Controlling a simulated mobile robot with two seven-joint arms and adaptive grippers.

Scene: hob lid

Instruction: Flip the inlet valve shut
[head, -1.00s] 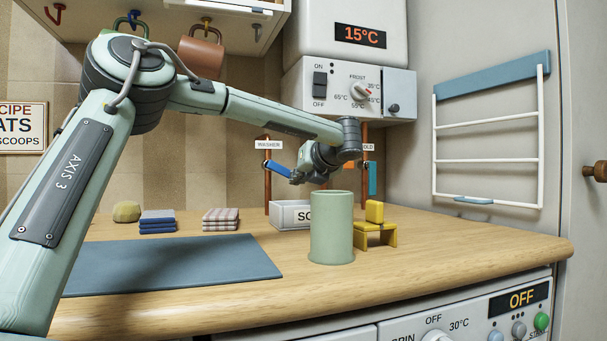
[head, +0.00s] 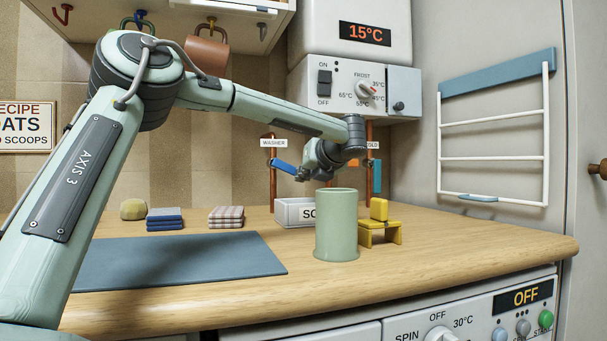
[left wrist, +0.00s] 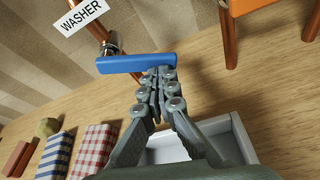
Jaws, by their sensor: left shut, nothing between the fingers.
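The washer valve has a blue lever (head: 284,166) on a copper pipe under the WASHER label (head: 273,142). The lever sticks out to the right and slopes down a little. In the left wrist view the blue lever (left wrist: 130,64) lies across the top of the fingers, below its metal valve body (left wrist: 110,47). My left gripper (head: 300,174) is shut and empty, with its fingertips at the lever's free end. In the left wrist view the fingertips (left wrist: 160,74) overlap the lever's right end; I cannot tell whether they touch. My right gripper is not in view.
A second pipe with a teal lever (head: 377,175) stands to the right, its label partly hidden. A white bin (head: 291,212), a green canister (head: 336,225) and a yellow stand (head: 379,228) are below the arm. Folded cloths (head: 165,219) and a blue mat (head: 180,262) lie left.

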